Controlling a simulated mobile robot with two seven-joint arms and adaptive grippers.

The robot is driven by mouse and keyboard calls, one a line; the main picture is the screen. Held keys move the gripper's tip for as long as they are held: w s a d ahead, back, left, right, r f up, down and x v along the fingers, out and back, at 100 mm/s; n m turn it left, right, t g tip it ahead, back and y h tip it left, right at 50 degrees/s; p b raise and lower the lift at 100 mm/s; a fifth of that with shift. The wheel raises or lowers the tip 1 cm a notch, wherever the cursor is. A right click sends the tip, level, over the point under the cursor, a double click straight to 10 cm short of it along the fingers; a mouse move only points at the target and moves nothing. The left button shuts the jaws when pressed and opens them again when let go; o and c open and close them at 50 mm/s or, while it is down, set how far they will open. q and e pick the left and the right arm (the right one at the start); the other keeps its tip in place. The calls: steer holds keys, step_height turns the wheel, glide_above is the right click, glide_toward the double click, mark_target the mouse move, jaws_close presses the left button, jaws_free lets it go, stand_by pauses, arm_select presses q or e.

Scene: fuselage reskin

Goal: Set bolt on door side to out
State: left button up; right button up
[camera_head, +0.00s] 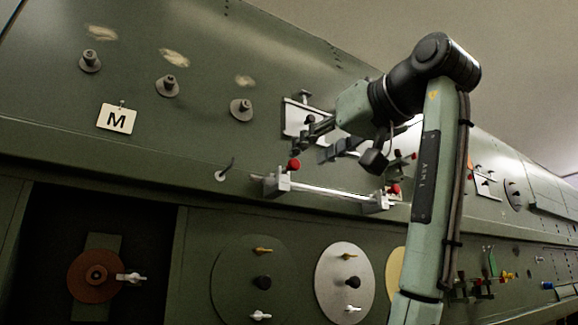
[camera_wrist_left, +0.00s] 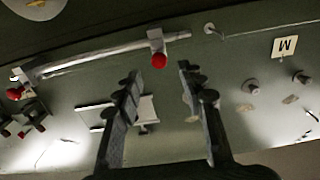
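A silver bolt rod (camera_head: 335,191) runs along the green fuselage wall between two grey brackets. A red ball knob (camera_head: 293,165) stands at its left bracket and another red knob (camera_head: 394,188) at its right one. In the left wrist view the rod (camera_wrist_left: 100,58) lies across the upper left, and the nearer red knob (camera_wrist_left: 159,60) shows between and beyond the fingertips. My left gripper (camera_head: 308,135) is just above the left knob in the head view. In the left wrist view my left gripper (camera_wrist_left: 159,75) is open, with nothing between its fingers. My right gripper is not in view.
A white plate (camera_head: 293,118) sits on the wall behind my left gripper. A small lever (camera_head: 222,174), an M tag (camera_head: 117,119) and several grey knobs (camera_head: 168,86) are to the left. Round covers (camera_head: 344,283) and a dark recess (camera_head: 150,230) lie below.

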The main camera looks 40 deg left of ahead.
mark_target(296, 162)
arm_select(q)
steer(key=p+x, duration=0.1)
steer(key=x, duration=0.5)
steer(key=shift+w+a, duration=0.15)
steer(key=shift+a, duration=0.15)
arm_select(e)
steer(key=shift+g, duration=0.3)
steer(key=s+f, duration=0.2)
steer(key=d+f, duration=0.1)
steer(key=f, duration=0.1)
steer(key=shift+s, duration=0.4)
arm_select(q)
jaws_close()
